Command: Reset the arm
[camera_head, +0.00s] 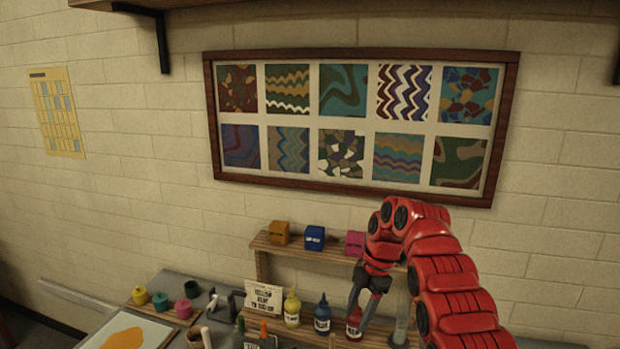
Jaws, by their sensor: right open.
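My right arm (440,265) is red and segmented and comes in from the lower right. Its gripper (360,312) hangs pointing down in front of the wooden shelf, with its dark fingers apart. A red bottle (354,325) shows at the fingertips. I cannot tell whether the fingers are around it or only in front of it. My left gripper is not in view.
A blue bottle (322,316) and a yellow bottle (292,308) stand left of the red one. The shelf (262,243) holds orange, blue and pink boxes. Small paint pots (183,309) and a tray (155,326) are at left. A framed pattern board (360,55) hangs behind.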

